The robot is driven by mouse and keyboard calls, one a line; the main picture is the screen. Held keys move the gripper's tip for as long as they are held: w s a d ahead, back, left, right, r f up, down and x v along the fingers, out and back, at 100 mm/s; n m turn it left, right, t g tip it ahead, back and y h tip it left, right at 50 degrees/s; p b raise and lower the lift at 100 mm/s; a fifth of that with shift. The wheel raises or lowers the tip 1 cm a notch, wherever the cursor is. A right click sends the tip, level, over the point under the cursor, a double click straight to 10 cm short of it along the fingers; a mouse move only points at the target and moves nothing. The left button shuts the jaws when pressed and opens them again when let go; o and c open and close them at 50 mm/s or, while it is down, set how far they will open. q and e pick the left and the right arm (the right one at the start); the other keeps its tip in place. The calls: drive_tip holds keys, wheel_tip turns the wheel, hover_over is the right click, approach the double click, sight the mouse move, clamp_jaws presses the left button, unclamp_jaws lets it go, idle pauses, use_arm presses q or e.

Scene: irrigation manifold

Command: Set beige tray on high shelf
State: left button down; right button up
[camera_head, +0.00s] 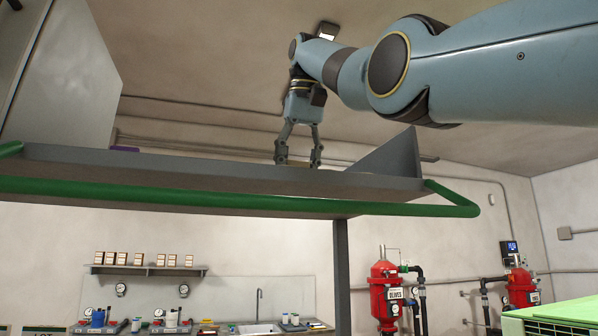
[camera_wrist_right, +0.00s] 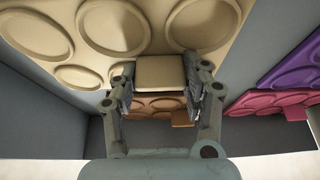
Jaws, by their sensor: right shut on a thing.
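The beige tray (camera_wrist_right: 115,22) has round recesses and fills the top of the right wrist view. My right gripper (camera_wrist_right: 163,90) is shut on the tab (camera_wrist_right: 160,72) at the tray's near edge. In the head view my right gripper (camera_head: 298,160) points down over the high shelf (camera_head: 220,178), its fingertips just behind the front edge. The tray is hidden there by the shelf. I cannot tell whether the tray rests on the shelf or hangs slightly above it. My left gripper is not in view.
An orange-brown tray (camera_wrist_right: 160,106) shows beyond the tab, with pink (camera_wrist_right: 262,101) and purple (camera_wrist_right: 290,68) trays at right. The shelf has a green front rail (camera_head: 250,203), a tall grey panel (camera_head: 68,85) at left and a triangular grey plate (camera_head: 395,155) at right.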

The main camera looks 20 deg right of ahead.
drive_tip(key=shift+a, duration=0.1)
drive_tip(key=shift+s+a, duration=0.1)
drive_tip(key=o, duration=0.8)
drive_tip(key=shift+s, duration=0.1)
drive_tip(key=o, duration=0.4)
drive_tip(key=shift+r, duration=0.3)
use_arm(q)
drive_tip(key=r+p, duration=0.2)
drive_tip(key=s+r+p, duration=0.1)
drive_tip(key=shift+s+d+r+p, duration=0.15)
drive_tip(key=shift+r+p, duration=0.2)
drive_tip(key=shift+p, duration=0.05)
use_arm(e)
drive_tip(key=v, duration=1.1)
drive_tip(key=shift+s+r, duration=0.15)
drive_tip(key=shift+r, duration=0.1)
drive_tip(key=shift+f, duration=0.1)
